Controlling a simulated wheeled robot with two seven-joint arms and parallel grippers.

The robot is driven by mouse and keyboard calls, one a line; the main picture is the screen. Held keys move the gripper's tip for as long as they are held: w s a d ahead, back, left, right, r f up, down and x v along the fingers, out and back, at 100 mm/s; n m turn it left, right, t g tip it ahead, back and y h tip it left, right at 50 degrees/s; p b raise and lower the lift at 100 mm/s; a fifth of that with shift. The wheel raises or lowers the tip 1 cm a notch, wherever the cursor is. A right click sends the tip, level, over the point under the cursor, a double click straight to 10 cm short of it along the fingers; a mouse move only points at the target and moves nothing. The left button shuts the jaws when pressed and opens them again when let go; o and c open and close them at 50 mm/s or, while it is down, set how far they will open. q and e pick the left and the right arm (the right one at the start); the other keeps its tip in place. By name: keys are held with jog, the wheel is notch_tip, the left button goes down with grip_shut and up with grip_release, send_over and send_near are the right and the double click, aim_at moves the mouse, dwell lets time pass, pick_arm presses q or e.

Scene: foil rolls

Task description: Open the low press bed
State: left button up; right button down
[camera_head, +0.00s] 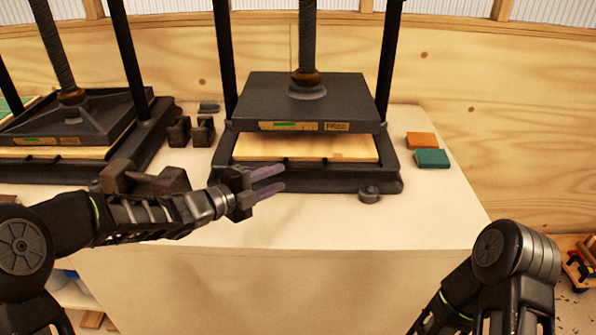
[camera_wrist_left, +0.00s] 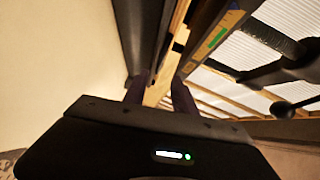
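Two black screw presses stand on the pale table. On the middle press, the upper plate (camera_head: 345,92) sits a clear gap above a light wooden board (camera_head: 305,149) in the black base frame (camera_head: 330,180). On the left press, the plate (camera_head: 75,113) is close above its board (camera_head: 60,153). My left gripper (camera_head: 284,178) is open and empty, its two purple fingers just before the middle press's front rail. In the left wrist view the open fingers (camera_wrist_left: 160,92) point at the gap between rail and labelled plate (camera_wrist_left: 215,40). My right gripper is out of view; only its arm shows.
Dark blocks (camera_head: 190,130) stand between the presses, and brown blocks (camera_head: 145,181) lie behind my left forearm. An orange block (camera_head: 421,140) and a green block (camera_head: 432,158) lie right of the middle press. A small grey knob (camera_head: 369,194) sits at its front. The front right tabletop is clear.

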aim_at(303, 168)
pick_arm(q)
jog(key=p+x, duration=0.1)
jog(key=x, duration=0.7)
jog(key=shift+a, duration=0.1)
jog(key=shift+c, duration=0.5)
grip_shut()
dwell(0.9)
